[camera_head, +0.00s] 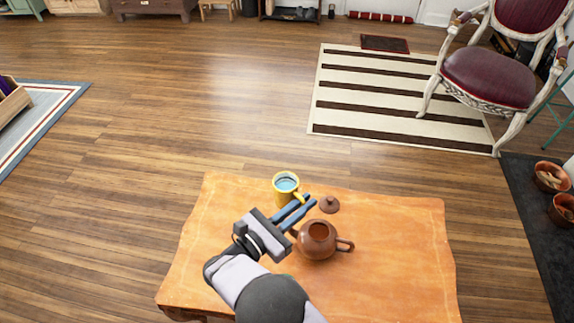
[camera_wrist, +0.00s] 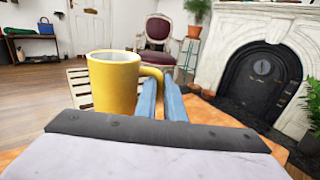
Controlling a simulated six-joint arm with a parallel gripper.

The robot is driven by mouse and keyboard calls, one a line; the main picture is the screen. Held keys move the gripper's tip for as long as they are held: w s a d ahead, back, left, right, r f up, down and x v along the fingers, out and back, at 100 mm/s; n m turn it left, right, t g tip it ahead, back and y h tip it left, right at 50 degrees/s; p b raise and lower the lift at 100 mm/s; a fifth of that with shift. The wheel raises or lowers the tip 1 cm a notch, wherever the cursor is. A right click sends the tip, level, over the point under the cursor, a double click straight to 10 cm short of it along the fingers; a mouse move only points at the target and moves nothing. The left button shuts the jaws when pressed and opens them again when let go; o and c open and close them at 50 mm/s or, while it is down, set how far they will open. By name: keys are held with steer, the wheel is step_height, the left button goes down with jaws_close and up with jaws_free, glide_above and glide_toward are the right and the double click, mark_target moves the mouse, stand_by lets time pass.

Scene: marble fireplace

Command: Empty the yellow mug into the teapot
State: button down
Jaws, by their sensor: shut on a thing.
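The yellow mug (camera_head: 286,190) is at the far edge of the orange table, upright, with bluish contents showing inside. My gripper (camera_head: 305,203) is shut on the mug's handle, and the mug sits to the left of the fingertips. In the wrist view the mug (camera_wrist: 114,82) stands upright left of the blue fingers (camera_wrist: 160,98), its handle at their tips. The brown teapot (camera_head: 317,240) stands on the table to the right of my gripper, its top open. Its lid (camera_head: 329,204) lies on the table behind it. I cannot tell whether the mug touches the table.
The orange table (camera_head: 400,270) is clear to the right of the teapot. Beyond it are a striped rug (camera_head: 380,95) and a red chair (camera_head: 490,75) on the wooden floor. The wrist view also shows a white fireplace (camera_wrist: 263,60) at the right.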

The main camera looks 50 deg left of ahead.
steer(key=w+d+f, duration=0.1)
steer(key=d+f, duration=0.1)
steer(key=d, duration=0.5)
steer(key=d+f+h, duration=0.1)
steer(key=d+f, duration=0.2)
steer(key=d, duration=0.4)
steer(key=shift+w+d+m, duration=0.35)
steer(key=shift+w+m, duration=0.05)
steer(key=shift+f+b, duration=0.1)
steer(key=shift+b, duration=0.2)
